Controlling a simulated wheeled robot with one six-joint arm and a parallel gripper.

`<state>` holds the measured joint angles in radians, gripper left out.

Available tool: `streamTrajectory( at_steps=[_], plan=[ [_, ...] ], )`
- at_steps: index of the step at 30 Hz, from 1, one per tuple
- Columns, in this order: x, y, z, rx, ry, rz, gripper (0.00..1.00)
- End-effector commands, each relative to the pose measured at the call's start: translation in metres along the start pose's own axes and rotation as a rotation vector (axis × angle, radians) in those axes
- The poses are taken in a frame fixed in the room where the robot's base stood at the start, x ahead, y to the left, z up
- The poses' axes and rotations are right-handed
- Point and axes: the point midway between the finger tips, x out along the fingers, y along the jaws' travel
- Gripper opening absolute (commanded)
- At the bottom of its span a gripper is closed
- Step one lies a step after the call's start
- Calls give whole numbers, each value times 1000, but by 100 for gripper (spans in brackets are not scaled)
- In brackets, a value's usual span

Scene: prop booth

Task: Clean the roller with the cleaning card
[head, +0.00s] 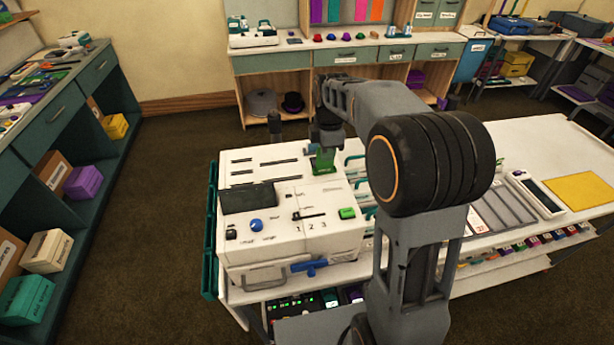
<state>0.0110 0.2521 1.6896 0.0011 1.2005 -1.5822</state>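A white machine (262,215) stands on the white table's left end. Its top has several dark slots, a dark screen, a blue knob (256,225), a green button (347,213) and a slider marked 1, 2, 3. A blue handle (309,267) is on its front. A green card (323,161) stands upright at the machine's rear right, by the end of a slot. My gripper (324,147) points down and appears shut on the card's top. How far the card is in the slot is too small to tell. I cannot make out a roller.
Teal racks stand just right of the machine, partly behind my arm. Further right are a grey tray (500,208) and a yellow sheet (578,190) on the table (540,140). A shelf with lit devices is below. Floor is open at left.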

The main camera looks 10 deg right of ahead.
Motion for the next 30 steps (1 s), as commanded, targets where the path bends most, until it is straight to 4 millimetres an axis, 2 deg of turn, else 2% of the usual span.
streamTrajectory(
  at_steps=[15, 30],
  plan=[
    [-24, 0, 0, 0, 0, 1, 0],
    [-24, 0, 0, 0, 0, 1, 0]
  ],
)
